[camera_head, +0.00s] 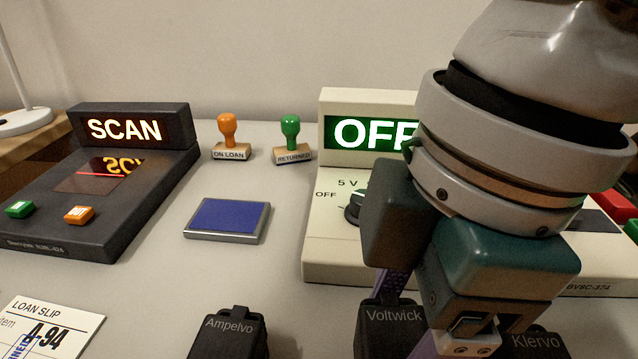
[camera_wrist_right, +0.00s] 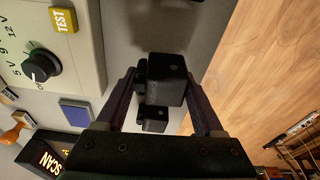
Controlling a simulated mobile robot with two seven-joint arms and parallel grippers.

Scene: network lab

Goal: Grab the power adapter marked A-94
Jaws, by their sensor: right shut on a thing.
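Three dark power adapters stand along the near edge in the head view: Ampelvo (camera_head: 229,335), Voltwick (camera_head: 388,322) and Klervo (camera_head: 533,346), the last partly behind my right arm. No A-94 mark is readable on any adapter. My right gripper (camera_head: 408,312) is at the Voltwick adapter, its fingers on either side of it. In the right wrist view, the fingers are shut on this black adapter (camera_wrist_right: 166,80), with another adapter (camera_wrist_right: 153,119) below it in the picture. The loan slip (camera_head: 50,328) at lower left reads A-94. My left gripper is out of view.
A dark scanner (camera_head: 120,215) showing SCAN stands at left. A cream tester (camera_head: 330,235) showing OFF stands behind the adapters, partly covered by my right arm. A blue ink pad (camera_head: 227,218) lies between them. ON LOAN (camera_head: 229,152) and RETURNED (camera_head: 292,155) stamps stand behind.

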